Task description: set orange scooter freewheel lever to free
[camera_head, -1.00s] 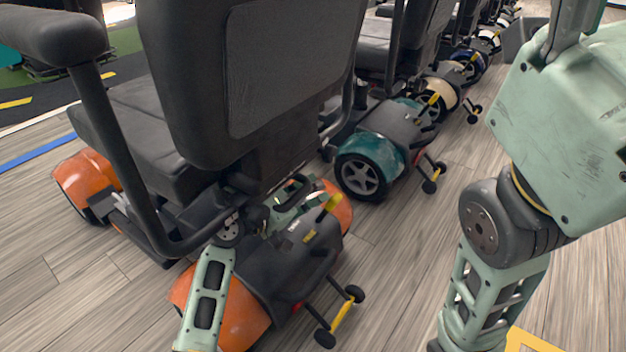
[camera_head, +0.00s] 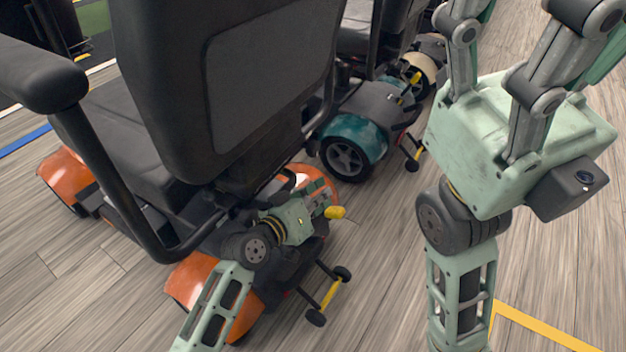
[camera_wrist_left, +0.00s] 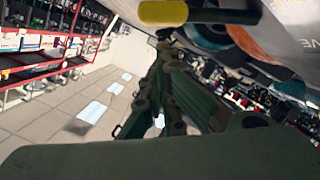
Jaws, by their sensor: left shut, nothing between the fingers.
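The orange scooter (camera_head: 205,285) stands at lower left in the head view, its rear towards me. Its yellow-tipped freewheel lever (camera_head: 336,212) sticks out at the rear housing, right beside my left gripper (camera_head: 318,194); the lever's lower part is hidden. In the wrist view the yellow lever tip (camera_wrist_left: 165,13) is at the top edge, above the dark fingers (camera_wrist_left: 165,85). The left gripper is shut and empty; whether it touches the lever I cannot tell. My right gripper (camera_head: 515,75) is raised at upper right, away from the scooter, its fingertips cut off by the frame.
A teal scooter (camera_head: 355,142) stands just behind the orange one, with more scooters beyond. The orange scooter's seat back (camera_head: 265,90) rises over the left forearm. Small anti-tip wheels (camera_head: 328,295) stick out at its rear. Bare floor (camera_head: 385,240) lies to the right.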

